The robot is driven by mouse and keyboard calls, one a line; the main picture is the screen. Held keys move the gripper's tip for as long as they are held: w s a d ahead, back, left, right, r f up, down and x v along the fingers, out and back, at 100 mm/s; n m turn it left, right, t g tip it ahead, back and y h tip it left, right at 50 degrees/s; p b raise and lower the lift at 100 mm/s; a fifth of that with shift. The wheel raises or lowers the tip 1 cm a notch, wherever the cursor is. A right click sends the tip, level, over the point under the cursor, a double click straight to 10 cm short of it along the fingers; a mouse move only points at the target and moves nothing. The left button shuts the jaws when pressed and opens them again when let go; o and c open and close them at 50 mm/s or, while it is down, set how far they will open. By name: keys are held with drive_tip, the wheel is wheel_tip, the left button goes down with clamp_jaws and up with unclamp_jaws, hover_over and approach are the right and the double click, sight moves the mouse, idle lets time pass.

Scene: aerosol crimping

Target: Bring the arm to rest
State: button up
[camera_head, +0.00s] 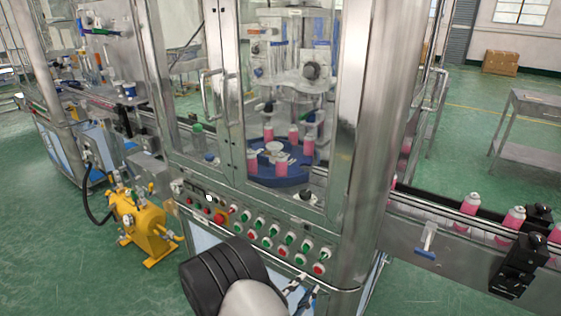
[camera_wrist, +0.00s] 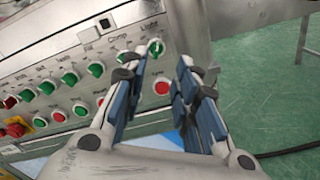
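My gripper (camera_wrist: 162,100) shows in the wrist view with its two blue-padded fingers apart and nothing between them. It faces the right end of the control panel (camera_wrist: 45,75), near a green knob (camera_wrist: 156,47) and a red button (camera_wrist: 162,87). I cannot tell whether a fingertip touches the panel.
The crimping machine's glass doors (camera_head: 215,90) are shut over a blue rotary table (camera_head: 262,172) with pink cans. A conveyor (camera_head: 410,207) with pink cans runs right. A yellow pump (camera_head: 143,222) stands on the floor at left. Green floor is open at lower left.

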drive_tip(key=s+d+r+m+g+h, duration=0.2)
drive_tip(key=s+d+r+m+g, duration=1.2)
drive_tip(key=d+r, duration=0.2)
drive_tip(key=s+a+r+m+t+y, duration=0.2)
drive_tip(key=s+a+r+m+y, duration=0.1)
drive_tip(key=s+a+m+y, duration=0.1)
drive_tip(key=s+a+r+m+t+y, duration=0.2)
drive_tip(key=s+a+r+m+y, duration=0.2)
drive_tip(key=s+y, duration=0.4)
drive_tip(key=shift+s+a+r+y, duration=0.3)
drive_tip(key=shift+a+y, duration=0.1)
drive_tip(key=shift+a, duration=0.45)
drive_tip(key=shift+c, duration=0.5)
